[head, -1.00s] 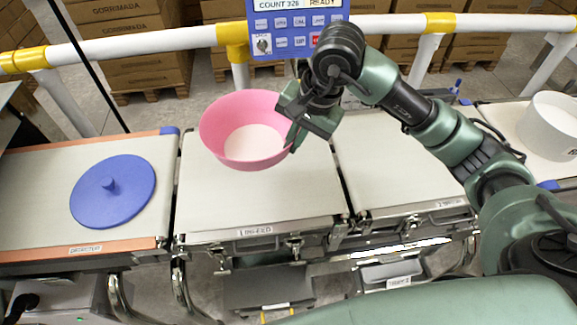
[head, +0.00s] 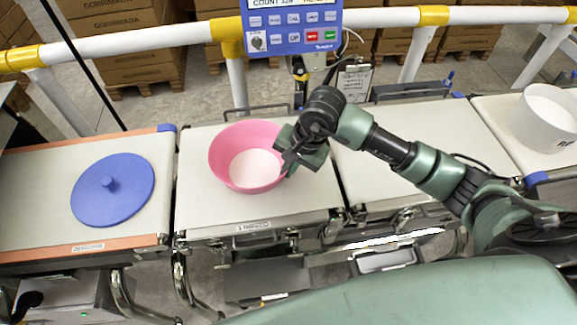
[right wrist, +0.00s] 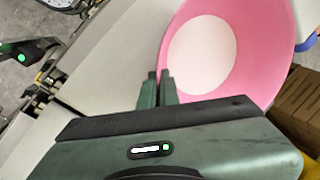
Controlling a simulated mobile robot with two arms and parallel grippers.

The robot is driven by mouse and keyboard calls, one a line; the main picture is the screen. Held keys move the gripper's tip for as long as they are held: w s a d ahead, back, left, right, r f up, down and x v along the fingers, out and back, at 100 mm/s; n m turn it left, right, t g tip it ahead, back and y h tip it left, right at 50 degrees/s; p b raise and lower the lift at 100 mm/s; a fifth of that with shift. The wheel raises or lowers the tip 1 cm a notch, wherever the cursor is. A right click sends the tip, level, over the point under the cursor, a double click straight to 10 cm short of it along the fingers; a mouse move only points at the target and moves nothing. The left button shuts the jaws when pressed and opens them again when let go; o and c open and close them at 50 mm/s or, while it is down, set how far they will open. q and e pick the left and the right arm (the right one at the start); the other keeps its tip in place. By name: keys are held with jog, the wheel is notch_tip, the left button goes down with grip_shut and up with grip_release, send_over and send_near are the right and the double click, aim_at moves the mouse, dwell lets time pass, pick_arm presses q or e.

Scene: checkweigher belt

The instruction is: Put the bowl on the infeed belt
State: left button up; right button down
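The pink bowl (head: 228,172) with a pale inside bottom is upright over the infeed belt (head: 195,205), low at its surface. I cannot tell for sure whether its base touches the belt. My right gripper (head: 287,165) is at the bowl's right rim. In the right wrist view its two fingertips (right wrist: 157,88) are close together with the rim of the bowl (right wrist: 277,60) between them, though the grip itself is partly hidden. My left gripper is not in view.
A blue round lid (head: 125,198) lies on the orange-edged belt (head: 40,165) to the left. A white tub (head: 530,135) stands on the far right belt. A blue control panel (head: 290,25) and white-yellow railing (head: 150,33) are behind. The belt right of the bowl is clear.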

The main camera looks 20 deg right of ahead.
jog(key=shift+f, duration=0.15)
jog(key=c, duration=1.7)
grip_release()
jog(key=shift+r, duration=0.3)
jog(key=shift+d+r, duration=0.15)
jog(key=shift+r, duration=0.2)
jog(key=b+v, duration=0.2)
jog(key=v, duration=0.9)
jog(key=shift+s, duration=0.1)
